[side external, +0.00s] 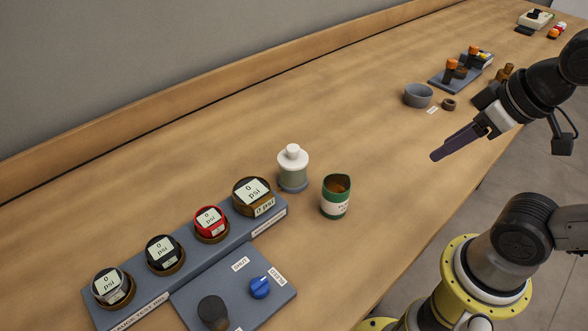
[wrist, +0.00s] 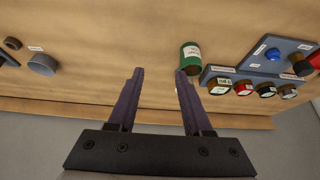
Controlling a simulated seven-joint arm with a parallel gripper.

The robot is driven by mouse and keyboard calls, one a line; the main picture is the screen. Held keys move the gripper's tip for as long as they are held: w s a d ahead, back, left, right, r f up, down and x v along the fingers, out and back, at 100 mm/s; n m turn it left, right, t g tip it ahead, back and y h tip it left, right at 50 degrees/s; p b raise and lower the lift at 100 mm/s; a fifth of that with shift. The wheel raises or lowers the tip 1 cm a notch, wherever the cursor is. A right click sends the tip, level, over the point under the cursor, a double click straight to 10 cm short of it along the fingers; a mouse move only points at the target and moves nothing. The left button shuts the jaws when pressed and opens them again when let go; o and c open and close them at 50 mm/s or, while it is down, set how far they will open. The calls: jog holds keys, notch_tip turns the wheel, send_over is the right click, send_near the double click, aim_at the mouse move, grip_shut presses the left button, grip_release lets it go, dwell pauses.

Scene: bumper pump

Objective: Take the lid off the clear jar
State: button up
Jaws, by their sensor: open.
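A clear jar (side external: 293,180) with a white knobbed lid (side external: 293,156) stands upright on the table in the side view, the lid seated on top. I cannot make the jar out in the wrist view. A green can with a white label (side external: 336,199) stands just right of the jar; it also shows beside my right-hand finger in the wrist view (wrist: 190,57). My gripper (side external: 436,157) has long dark purple fingers and is well to the right of the jar, above the table. In the wrist view its fingers (wrist: 159,72) are apart with nothing between them.
A grey gauge rig (side external: 235,232) with several gauges lies left of the jar, the nearest gauge close to it. A panel with a blue knob (side external: 260,288) lies in front. A grey bowl (side external: 418,95) and a brown ring (side external: 449,104) stand farther back. The table behind the jar is clear.

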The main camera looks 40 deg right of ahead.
jog(key=shift+o, duration=0.2)
jog(key=o, duration=0.8)
jog(key=shift+c, duration=0.2)
